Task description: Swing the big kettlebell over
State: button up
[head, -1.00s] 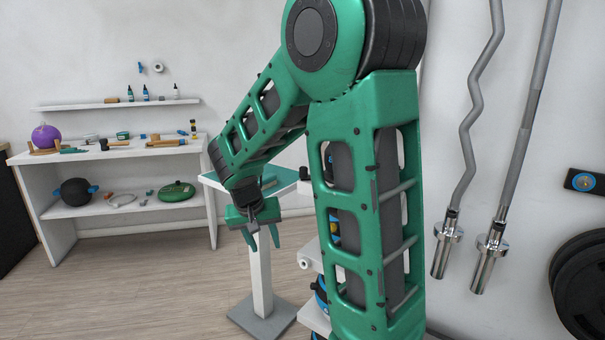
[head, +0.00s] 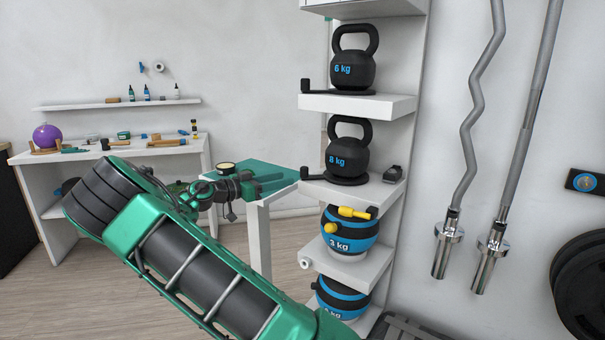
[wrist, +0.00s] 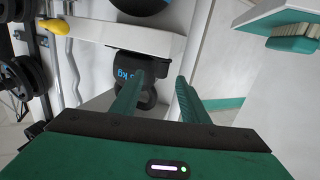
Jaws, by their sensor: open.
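The big black kettlebell marked 8 kg (head: 347,157) stands upright on the middle shelf (head: 350,192) of the white wall rack. A smaller black kettlebell marked 6 kg (head: 353,68) stands on the shelf above. My gripper (wrist: 160,76) is open and empty, with two green fingers. The wrist view is upside down and shows the 8 kg kettlebell (wrist: 128,70) beyond the fingertips, its handle partly behind the left finger. No contact is visible.
A dark item (head: 393,174) lies right of the 8 kg kettlebell. Weighted balls (head: 350,245) fill the lower shelves, with a yellow object (head: 355,212) by the upper one. Bars (head: 530,130) hang at right.

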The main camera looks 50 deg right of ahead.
aim_at(301, 172)
jog(key=d, duration=0.3)
jog(key=s+d, duration=0.1)
jog(key=d, duration=0.6)
jog(key=shift+s+d+r, duration=0.15)
jog(key=shift+r, duration=0.25)
